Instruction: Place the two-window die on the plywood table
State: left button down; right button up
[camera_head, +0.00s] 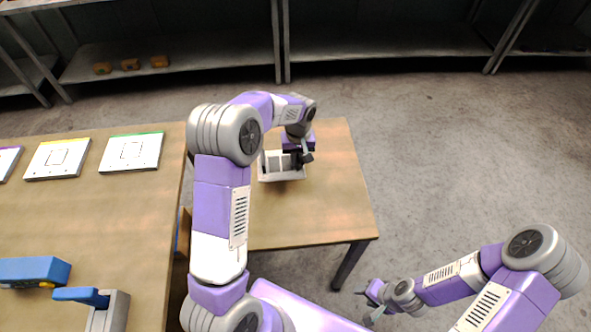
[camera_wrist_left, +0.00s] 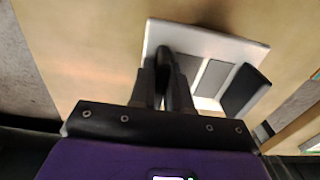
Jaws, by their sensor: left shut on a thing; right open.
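The two-window die (camera_head: 263,178) is a pale plate with window-like openings, at the small wooden table (camera_head: 335,205) in the middle of the head view. My left gripper (camera_head: 304,157) is shut on it at its right side. In the left wrist view the dark fingers (camera_wrist_left: 165,88) close on the near left part of the die (camera_wrist_left: 215,40), and two grey areas and a black block show on it. Whether the die touches the tabletop or hangs just above it, I cannot tell. My right gripper (camera_head: 369,303) is open and empty, low over the floor.
A larger wooden bench at left holds pale plates, one yellow-edged (camera_head: 58,158), one green-edged (camera_head: 131,152). A blue-and-grey device (camera_head: 100,303) and a blue block (camera_head: 35,270) stand at its front. Metal shelves (camera_head: 180,57) run along the back. The small table's right side is bare.

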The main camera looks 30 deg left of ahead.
pick_arm(q)
notch_tip(320, 180, down, 5)
jog(key=shift+f+b, duration=0.1)
jog(key=shift+b, duration=0.35)
jog(key=shift+f, duration=0.1)
jog(key=c, duration=1.1)
grip_release()
jog(key=shift+r, duration=0.6)
notch_tip(320, 180, up, 11)
jog(key=shift+d+r+p, duration=0.1)
jog(key=shift+p, duration=1)
